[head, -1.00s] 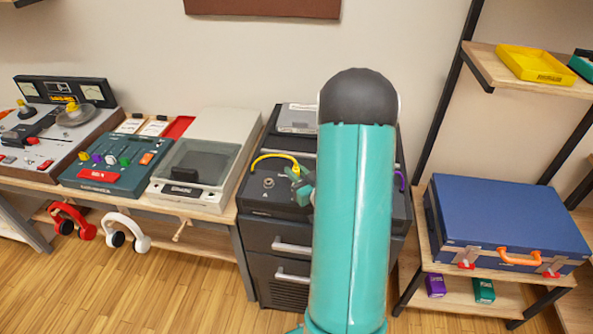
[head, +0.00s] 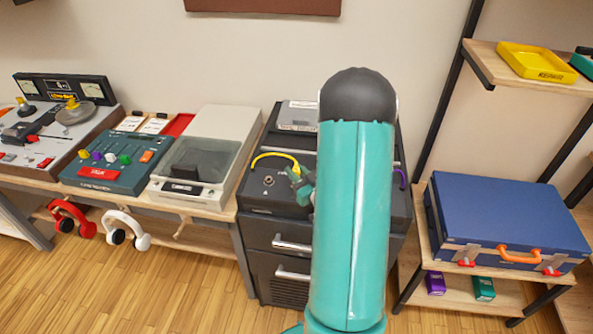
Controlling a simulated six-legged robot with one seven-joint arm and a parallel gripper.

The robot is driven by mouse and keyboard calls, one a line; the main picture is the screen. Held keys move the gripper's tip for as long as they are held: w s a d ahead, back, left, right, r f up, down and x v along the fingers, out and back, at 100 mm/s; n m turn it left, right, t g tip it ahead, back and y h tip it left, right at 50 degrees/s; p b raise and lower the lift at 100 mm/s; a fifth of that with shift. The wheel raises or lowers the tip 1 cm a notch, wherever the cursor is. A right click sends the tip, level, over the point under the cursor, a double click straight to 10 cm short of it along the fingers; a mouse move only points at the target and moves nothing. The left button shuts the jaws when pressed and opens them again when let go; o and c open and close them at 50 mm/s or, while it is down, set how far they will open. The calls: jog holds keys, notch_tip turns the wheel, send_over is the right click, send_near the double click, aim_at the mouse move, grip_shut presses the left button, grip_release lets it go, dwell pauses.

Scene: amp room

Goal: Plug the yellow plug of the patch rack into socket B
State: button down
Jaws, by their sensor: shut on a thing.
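The patch rack (head: 262,208) is a dark cabinet top in the middle of the head view, partly hidden by my teal arm. A yellow cable (head: 272,155) arches over it and runs down to my gripper (head: 298,182), so the yellow plug is at the jaws. The plug itself is too small and covered to make out. A round socket (head: 269,181) with a small mark below it shows left of my gripper and looks empty. My arm hides the rack's middle; a bit of purple cable (head: 402,178) shows at its right side.
A grey lidded device (head: 197,165) and a teal slider console (head: 117,165) stand on the bench to the left. Red headphones (head: 72,217) and white headphones (head: 126,229) hang below. A blue case (head: 508,215) lies on the right shelf.

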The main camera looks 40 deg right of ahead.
jog(key=shift+f, duration=0.55)
jog(key=c, duration=1.2)
grip_release()
jog(key=shift+s, duration=0.1)
jog(key=s+a, duration=0.1)
jog(key=s, duration=1.2)
jog(key=shift+s+a, duration=0.3)
